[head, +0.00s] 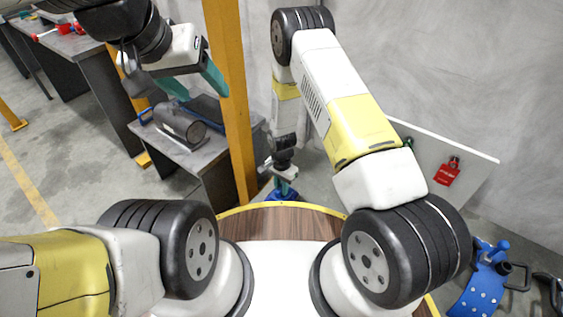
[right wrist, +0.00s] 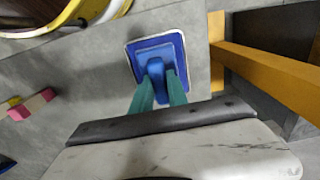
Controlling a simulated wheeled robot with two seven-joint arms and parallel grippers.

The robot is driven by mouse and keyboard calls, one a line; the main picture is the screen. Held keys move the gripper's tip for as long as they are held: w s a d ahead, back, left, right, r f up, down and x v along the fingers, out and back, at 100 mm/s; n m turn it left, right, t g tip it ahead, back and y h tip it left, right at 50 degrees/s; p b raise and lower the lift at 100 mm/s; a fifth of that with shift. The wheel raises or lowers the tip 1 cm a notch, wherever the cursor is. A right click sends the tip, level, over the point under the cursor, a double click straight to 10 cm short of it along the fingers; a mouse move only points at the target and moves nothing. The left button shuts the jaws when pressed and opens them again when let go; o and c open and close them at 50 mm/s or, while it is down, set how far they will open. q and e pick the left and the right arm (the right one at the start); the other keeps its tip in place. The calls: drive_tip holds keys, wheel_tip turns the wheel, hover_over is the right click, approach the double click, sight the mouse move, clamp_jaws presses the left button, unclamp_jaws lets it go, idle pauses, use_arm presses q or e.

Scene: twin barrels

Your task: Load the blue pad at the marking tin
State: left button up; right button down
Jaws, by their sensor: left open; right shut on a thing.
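My right gripper (head: 285,184) hangs low beyond the round wooden top, shut on the blue pad (head: 281,196). In the right wrist view, the teal fingers of the right gripper (right wrist: 159,88) grip a raised blue part in the middle of the pad (right wrist: 134,48). My left gripper (head: 197,84) is raised at the upper left, open and empty, with teal fingers apart. I cannot make out a marking tin in either view.
A yellow post (head: 228,100) stands between my grippers. A bench (head: 195,158) left of it holds a dark grey cylinder (head: 180,126). A pink block (right wrist: 32,105) lies at left in the wrist view.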

drive_tip(key=shift+f, duration=0.55)
idle(1.3)
drive_tip(key=shift+r, duration=3.55)
